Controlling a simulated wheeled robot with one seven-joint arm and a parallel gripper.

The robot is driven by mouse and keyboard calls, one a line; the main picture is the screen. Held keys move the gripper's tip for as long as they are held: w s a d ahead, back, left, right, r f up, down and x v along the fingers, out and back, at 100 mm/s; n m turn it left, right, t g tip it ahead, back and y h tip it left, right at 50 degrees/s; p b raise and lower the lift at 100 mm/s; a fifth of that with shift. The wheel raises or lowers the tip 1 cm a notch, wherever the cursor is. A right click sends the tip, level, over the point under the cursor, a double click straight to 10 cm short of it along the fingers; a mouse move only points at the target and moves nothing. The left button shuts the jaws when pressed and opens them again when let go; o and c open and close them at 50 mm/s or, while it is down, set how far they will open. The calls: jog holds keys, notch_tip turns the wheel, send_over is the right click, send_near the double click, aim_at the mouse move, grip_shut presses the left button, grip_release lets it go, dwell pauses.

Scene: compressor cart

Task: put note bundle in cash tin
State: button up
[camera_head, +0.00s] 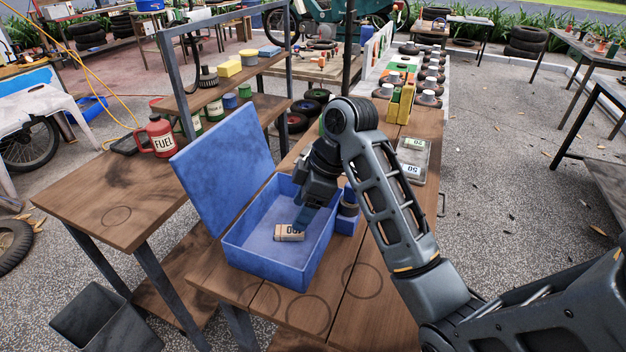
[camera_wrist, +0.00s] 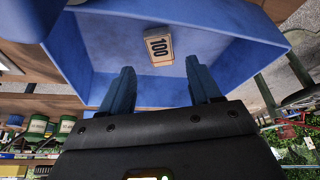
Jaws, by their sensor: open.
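The blue cash tin (camera_head: 262,266) stands on the wooden table with its lid (camera_head: 222,170) raised at the left. The note bundle (camera_head: 289,233), tan with a pale band marked 100, lies inside the tin on its floor. It also shows in the wrist view (camera_wrist: 157,47), against the blue inside of the tin (camera_wrist: 105,35). My gripper (camera_head: 304,210) reaches down into the tin above the bundle. In the wrist view its two fingers (camera_wrist: 163,88) are apart and empty, with the bundle beyond their tips and a gap between.
A tray with green and white note bundles (camera_head: 413,157) lies right of my arm. Yellow containers (camera_head: 400,105) stand farther back. A red fuel can (camera_head: 160,137) stands on the left table. The wood in front of the tin is clear.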

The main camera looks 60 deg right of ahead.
jog(key=p+v, duration=0.3)
jog(key=v, duration=0.3)
jog(key=shift+r, duration=0.2)
jog(key=shift+d, duration=0.1)
jog(key=shift+s, duration=0.1)
dwell(0.3)
